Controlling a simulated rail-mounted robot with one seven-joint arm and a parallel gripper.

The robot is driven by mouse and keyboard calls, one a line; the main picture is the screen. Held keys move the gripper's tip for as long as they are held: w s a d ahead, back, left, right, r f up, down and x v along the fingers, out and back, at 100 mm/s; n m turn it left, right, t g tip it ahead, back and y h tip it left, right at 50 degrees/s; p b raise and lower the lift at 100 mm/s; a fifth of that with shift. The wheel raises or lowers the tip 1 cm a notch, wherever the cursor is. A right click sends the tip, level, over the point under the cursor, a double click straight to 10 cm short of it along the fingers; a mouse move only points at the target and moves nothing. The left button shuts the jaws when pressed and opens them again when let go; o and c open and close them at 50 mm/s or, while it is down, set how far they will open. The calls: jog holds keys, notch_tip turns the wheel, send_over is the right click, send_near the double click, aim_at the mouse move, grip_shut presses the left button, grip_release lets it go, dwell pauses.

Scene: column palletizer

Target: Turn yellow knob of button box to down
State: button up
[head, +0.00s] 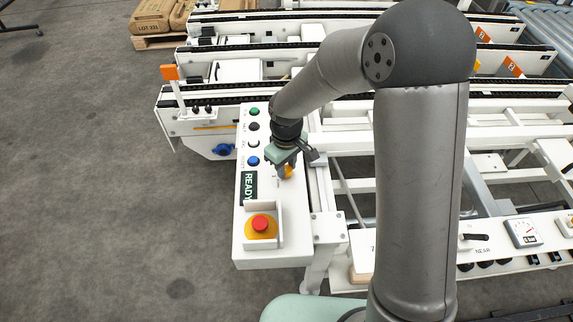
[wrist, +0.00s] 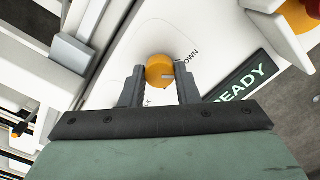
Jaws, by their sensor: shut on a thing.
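The white button box (head: 245,190) stands left of my arm in the head view. Its yellow knob (wrist: 159,71) shows in the wrist view between my fingertips, next to the printed word DOWN. In the head view the knob (head: 287,171) is partly hidden by my gripper. My gripper (wrist: 160,88) is shut on the yellow knob, one finger on each side. A small light pointer mark on the knob faces to the right in the wrist view, near DOWN; its exact setting is hard to tell.
A READY display (head: 248,187) and a red emergency button (head: 261,223) with a white guard sit on the same box. Green, black, white and blue buttons (head: 253,161) line its left side. White conveyor frames (head: 330,115) stand behind and to the right. Grey floor is open at left.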

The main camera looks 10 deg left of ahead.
aim_at(287, 169)
jog(key=shift+r+n, duration=0.1)
jog(key=shift+n, duration=0.8)
jog(key=o, duration=1)
jog(key=shift+c, duration=0.2)
notch_tip(287, 169, up, 17)
jog(key=shift+r+p, duration=0.2)
jog(key=shift+p, duration=0.1)
